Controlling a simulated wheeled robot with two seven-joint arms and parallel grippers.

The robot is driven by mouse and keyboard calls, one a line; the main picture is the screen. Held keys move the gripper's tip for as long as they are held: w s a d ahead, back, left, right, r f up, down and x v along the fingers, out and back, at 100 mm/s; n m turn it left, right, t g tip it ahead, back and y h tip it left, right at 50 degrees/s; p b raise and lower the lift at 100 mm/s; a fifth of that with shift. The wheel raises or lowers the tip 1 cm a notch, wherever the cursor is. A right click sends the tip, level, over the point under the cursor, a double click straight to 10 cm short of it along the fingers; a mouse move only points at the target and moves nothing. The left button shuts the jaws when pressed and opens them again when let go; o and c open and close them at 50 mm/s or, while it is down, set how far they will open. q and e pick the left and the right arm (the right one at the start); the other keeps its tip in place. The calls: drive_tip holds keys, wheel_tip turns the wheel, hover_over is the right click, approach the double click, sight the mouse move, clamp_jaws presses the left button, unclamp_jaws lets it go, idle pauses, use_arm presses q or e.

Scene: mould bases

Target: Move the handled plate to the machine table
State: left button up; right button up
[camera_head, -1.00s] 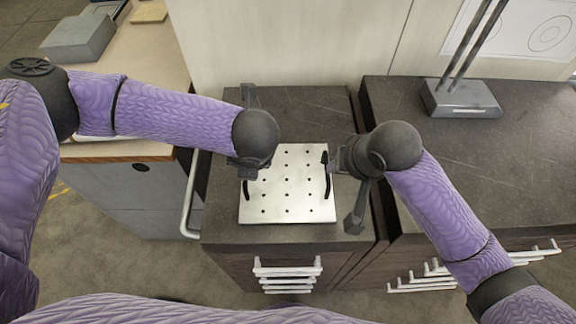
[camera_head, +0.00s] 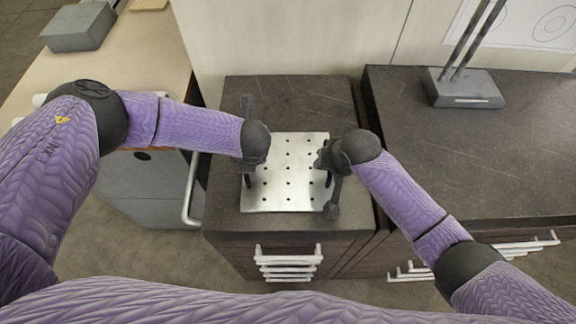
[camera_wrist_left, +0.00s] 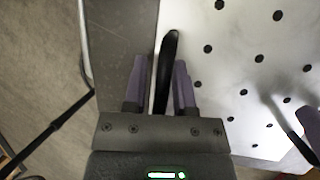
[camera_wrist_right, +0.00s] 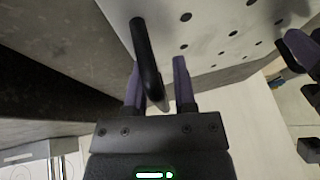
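The handled plate (camera_head: 286,185) is a silver square with rows of dark holes and a black handle on each side edge. It lies flat on a dark cabinet top. My left gripper (camera_head: 248,172) is at its left handle. In the left wrist view that handle (camera_wrist_left: 168,60) stands between the two open fingers (camera_wrist_left: 160,85), with slim gaps. My right gripper (camera_head: 328,168) is at the right handle. In the right wrist view that handle (camera_wrist_right: 147,55) lies between the open fingers (camera_wrist_right: 157,85), nearer the left one. I cannot tell which surface is the machine table.
A light-topped table (camera_head: 125,70) with a grey block (camera_head: 78,28) stands at the left. A dark counter (camera_head: 480,150) on the right holds a grey base with upright posts (camera_head: 463,88). A pale wall panel (camera_head: 285,35) closes off the back. Drawer handles (camera_head: 288,262) face me.

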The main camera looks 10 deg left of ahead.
use_arm(q)
clamp_jaws()
use_arm(e)
clamp_jaws()
idle(1.1)
